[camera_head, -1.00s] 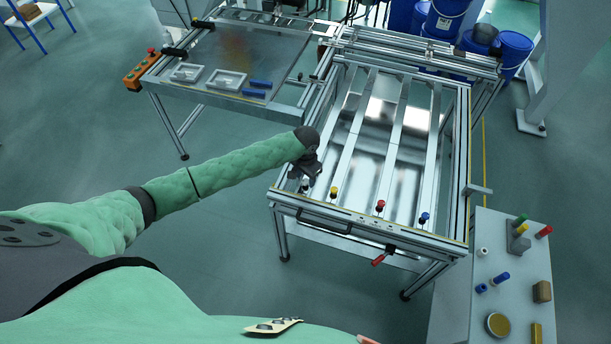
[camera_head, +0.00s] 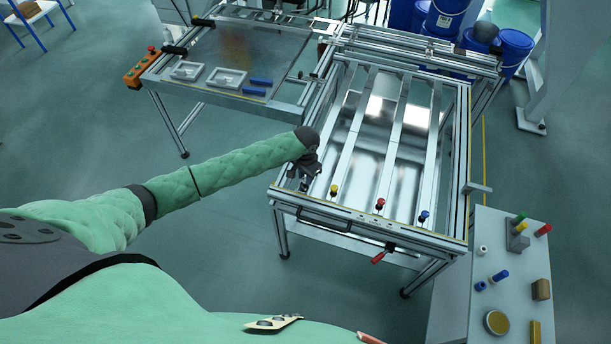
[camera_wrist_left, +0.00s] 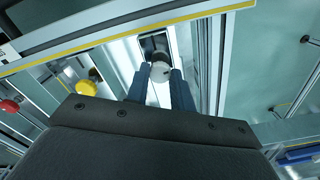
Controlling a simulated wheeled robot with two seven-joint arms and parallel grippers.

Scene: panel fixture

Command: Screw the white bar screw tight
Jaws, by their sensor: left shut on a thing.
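The white bar screw (camera_wrist_left: 160,71) is a pale round knob at the end of a bar on the frame, between my left gripper's two fingers in the left wrist view. My left gripper (camera_head: 304,186) is at the front left corner of the panel fixture (camera_head: 355,222) in the head view, shut on the white screw. There the gripper mostly hides the screw. The yellow screw (camera_head: 334,190), red screw (camera_head: 381,204) and blue screw (camera_head: 424,216) stand on the other bars to the right. My right gripper is not in view.
A red-handled lever (camera_head: 380,257) sticks out below the fixture's front rail. A side table (camera_head: 500,262) at the right holds several coloured handles and small parts. A workbench with trays (camera_head: 228,80) stands at the back left. Open floor lies in front of the fixture.

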